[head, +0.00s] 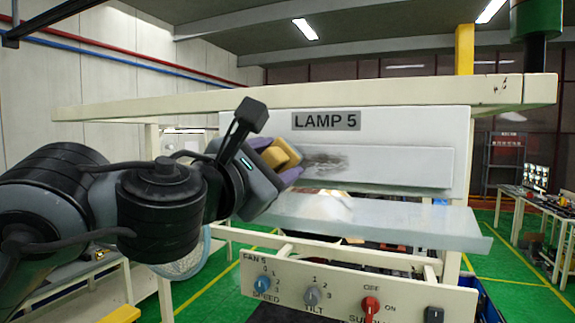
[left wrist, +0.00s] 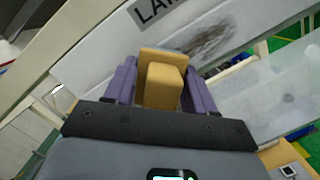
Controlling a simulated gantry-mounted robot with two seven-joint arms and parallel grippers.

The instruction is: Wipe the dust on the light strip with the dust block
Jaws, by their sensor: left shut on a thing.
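The light strip (head: 405,166) is a long pale bar on the white panel under the LAMP 5 label (head: 326,121). A dark grey dust smear (head: 328,161) lies on its left part. The smear also shows in the left wrist view (left wrist: 205,42). My left gripper (head: 277,160) has purple fingers and is shut on the dust block, a yellow-tan stepped block (head: 283,152). In the left wrist view the block (left wrist: 163,85) sits between both fingers. The block is just left of the smear in the head view; I cannot tell whether it touches the strip. My right gripper is out of view.
A cream beam (head: 330,95) runs above the panel. A translucent pale shelf (head: 400,222) juts out below the strip. Below that is a FAN 5 control panel (head: 340,290) with knobs and a red switch. The space in front of the strip's right part is clear.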

